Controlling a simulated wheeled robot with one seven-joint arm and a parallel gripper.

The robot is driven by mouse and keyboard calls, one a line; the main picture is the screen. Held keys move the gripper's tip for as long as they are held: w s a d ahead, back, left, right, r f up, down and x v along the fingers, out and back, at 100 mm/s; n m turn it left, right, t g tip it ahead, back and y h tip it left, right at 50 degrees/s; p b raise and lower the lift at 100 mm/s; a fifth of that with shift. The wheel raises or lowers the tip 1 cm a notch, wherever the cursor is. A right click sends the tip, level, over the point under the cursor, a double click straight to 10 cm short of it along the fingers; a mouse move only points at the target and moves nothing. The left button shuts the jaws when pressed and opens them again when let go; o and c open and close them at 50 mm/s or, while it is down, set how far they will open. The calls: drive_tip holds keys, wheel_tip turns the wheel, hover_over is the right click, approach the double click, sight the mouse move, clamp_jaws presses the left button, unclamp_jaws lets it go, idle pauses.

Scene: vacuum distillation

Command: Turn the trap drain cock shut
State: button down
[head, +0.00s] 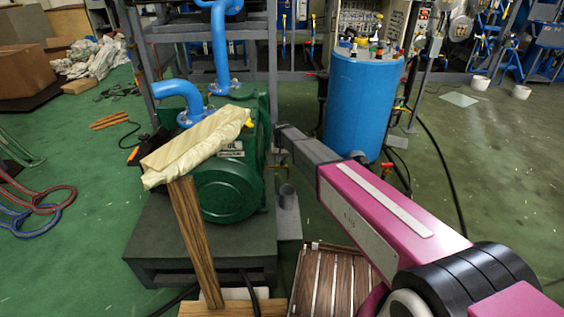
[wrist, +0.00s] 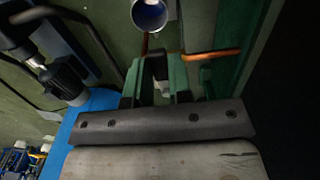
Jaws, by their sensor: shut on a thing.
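The trap drain cock is small and partly hidden by my gripper. A copper-coloured pipe piece at the cock (wrist: 213,54) shows in the wrist view, just right of the fingertips. In the head view, a small brass-coloured part of it (head: 279,168) shows low beside the green pump. My gripper (wrist: 160,72) reaches in with its fingers close together around a dark piece, which looks like the cock's handle. Its exact angle cannot be told. In the head view the fingertips are hard to make out behind my pink and grey arm.
An open grey pipe end (head: 287,192) stands below the cock; a round opening (wrist: 149,14) shows in the wrist view. The green pump (head: 228,188) sits close left on a dark plinth (head: 205,243). A blue tank (head: 361,100) stands behind.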

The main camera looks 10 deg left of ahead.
sight(282, 163)
drive_tip(key=c, duration=1)
unclamp_jaws()
drive_tip(key=shift+c, duration=0.2)
drive_tip(key=shift+r, duration=0.1)
wheel_tip(282, 163, up, 11)
